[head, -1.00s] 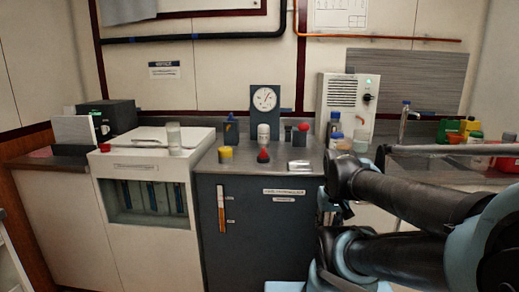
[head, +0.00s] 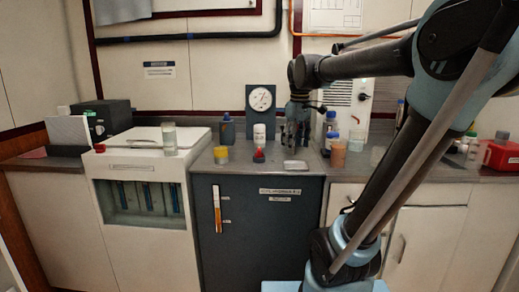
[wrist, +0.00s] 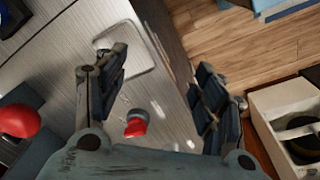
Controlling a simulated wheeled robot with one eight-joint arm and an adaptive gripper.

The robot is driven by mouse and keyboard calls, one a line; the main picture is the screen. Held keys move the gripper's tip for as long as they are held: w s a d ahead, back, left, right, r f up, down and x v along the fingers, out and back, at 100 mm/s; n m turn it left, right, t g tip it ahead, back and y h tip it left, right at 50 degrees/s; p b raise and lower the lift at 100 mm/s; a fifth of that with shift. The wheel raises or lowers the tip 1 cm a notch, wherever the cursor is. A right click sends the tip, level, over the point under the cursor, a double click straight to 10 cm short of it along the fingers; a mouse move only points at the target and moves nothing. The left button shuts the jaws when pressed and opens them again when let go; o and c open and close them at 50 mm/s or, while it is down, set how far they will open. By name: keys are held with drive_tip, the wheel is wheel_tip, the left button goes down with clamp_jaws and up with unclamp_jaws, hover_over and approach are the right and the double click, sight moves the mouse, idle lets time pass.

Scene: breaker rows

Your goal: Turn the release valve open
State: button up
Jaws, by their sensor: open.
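My gripper (head: 296,136) hangs over the steel counter, right of the round dial gauge (head: 261,98). In the wrist view my gripper (wrist: 160,98) is open, with nothing between its fingers. A small red knob on a grey base (wrist: 135,124) shows below and between the fingers, apart from them. It seems to be the red-topped piece (head: 259,155) in front of the gauge in the head view. A larger red ball-like top (wrist: 18,121) is at the wrist view's left edge. No readable label tells which part is the release valve.
A flat silver tray (wrist: 124,48) lies near the left finger. Bottles (head: 330,128) stand on the right. The counter's front edge runs beneath the gripper, with wooden floor (wrist: 225,45) beyond.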

drive_tip(key=w+a+r+n, duration=0.4)
drive_tip(key=w+a+r, duration=0.2)
drive_tip(key=w, duration=0.1)
wheel_tip(320, 180, up, 5)
drive_tip(key=n+g, duration=0.1)
drive_tip(key=n, duration=0.3)
hover_over(259, 148)
wheel_tip(259, 148, down, 17)
drive_tip(key=shift+s+f, duration=0.1)
drive_tip(key=shift+f, duration=0.05)
drive_tip(key=c, duration=1.1)
